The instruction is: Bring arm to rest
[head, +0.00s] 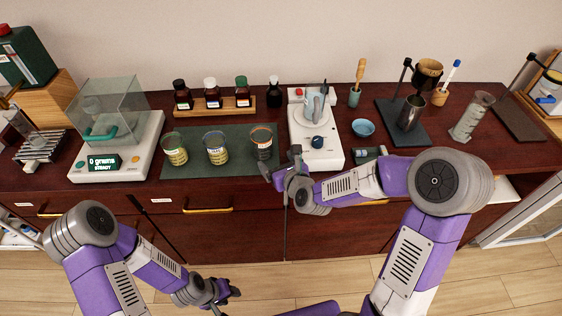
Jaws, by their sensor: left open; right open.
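My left gripper (226,292) hangs low in front of the cabinet, over the floor, open and empty. My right gripper (279,168) is at the bench's front edge, open, with its arm reaching in from the right.
A white balance (140,150) with a glass cover stands left of the mat. A white stirrer device (318,150) is behind my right gripper. Dropper bottles (211,92) stand in a wooden rack at the back.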

